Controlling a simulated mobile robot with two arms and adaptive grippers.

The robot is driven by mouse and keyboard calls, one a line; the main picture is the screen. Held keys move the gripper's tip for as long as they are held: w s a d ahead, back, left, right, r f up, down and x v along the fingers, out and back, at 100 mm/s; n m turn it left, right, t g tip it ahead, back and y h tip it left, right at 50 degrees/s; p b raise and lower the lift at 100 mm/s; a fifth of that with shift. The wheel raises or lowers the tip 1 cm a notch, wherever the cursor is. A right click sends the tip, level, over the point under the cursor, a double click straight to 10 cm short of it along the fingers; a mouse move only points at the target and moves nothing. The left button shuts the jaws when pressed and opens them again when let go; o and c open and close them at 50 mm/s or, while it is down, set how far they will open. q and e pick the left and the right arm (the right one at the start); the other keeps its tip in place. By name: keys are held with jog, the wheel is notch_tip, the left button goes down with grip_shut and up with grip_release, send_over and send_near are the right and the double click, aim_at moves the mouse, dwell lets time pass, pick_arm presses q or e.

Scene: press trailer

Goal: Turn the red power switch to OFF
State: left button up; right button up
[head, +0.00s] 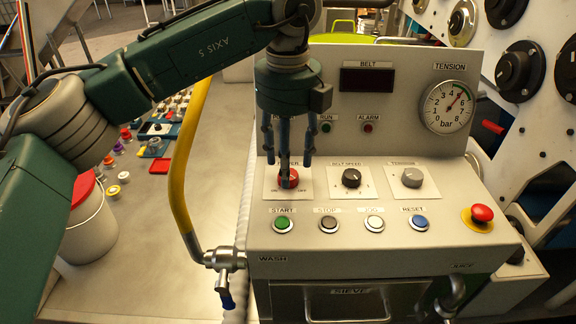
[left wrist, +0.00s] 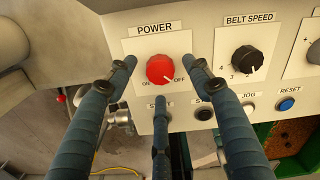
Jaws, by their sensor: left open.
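The red power switch (head: 289,178) is a round knob on a white plate at the left of the panel, with ON at its left and OFF at its right. In the left wrist view the red knob (left wrist: 161,70) shows under the label POWER, with a small white mark low on its right side, towards OFF. My left gripper (head: 287,160) is over the power switch. In the left wrist view its fingers (left wrist: 165,80) are spread around the knob's place, and no contact is visible. The gripper is open and empty. My right gripper is not in view.
The black belt speed knob (head: 351,178) and grey tension knob (head: 412,178) sit to the right. Below is a button row with a green start button (head: 283,224). A red mushroom button (head: 482,213) is at far right. A yellow hose (head: 178,180) runs left of the panel.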

pick_arm(q)
notch_tip(320, 180, up, 10)
dwell(0.3)
